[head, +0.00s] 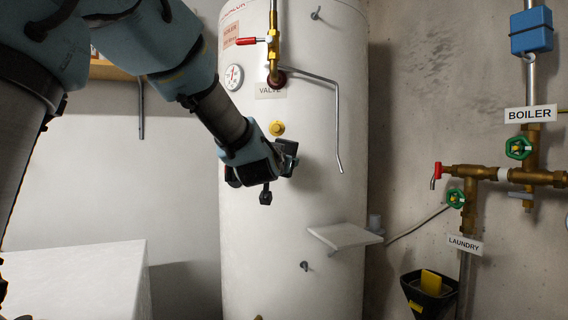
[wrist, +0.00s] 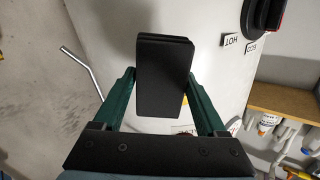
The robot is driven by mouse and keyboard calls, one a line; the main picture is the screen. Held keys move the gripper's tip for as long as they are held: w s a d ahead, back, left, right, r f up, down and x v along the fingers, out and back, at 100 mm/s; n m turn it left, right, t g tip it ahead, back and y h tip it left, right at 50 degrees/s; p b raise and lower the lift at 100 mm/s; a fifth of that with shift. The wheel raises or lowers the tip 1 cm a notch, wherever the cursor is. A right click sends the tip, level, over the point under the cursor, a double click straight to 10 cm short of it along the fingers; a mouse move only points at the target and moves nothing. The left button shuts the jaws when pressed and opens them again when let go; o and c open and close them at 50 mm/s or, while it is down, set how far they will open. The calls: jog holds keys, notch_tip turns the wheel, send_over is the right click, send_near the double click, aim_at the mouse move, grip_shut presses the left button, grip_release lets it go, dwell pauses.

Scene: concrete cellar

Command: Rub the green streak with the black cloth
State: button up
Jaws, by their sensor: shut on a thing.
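My gripper (head: 287,160) is in front of the white tank (head: 300,210), below the yellow knob on its front. In the wrist view, the green fingers of my gripper (wrist: 161,84) are shut on the black cloth (wrist: 165,60), which looks like a thick folded block. The cloth also shows as a dark block at the gripper's end in the head view (head: 288,147). I cannot tell whether the cloth touches the tank. No green streak shows in either view; it may be hidden behind the gripper or cloth.
A bent metal pipe (head: 337,120) hangs down just right of my gripper. A small pale shelf (head: 345,236) juts out lower right. Brass pipes with valves (head: 480,173) line the right wall, above a black bin (head: 425,298). A white block (head: 75,280) stands lower left.

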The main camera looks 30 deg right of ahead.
jog(key=shift+s+a, duration=0.15)
jog(key=shift+b+v, duration=0.5)
jog(key=shift+v, duration=1)
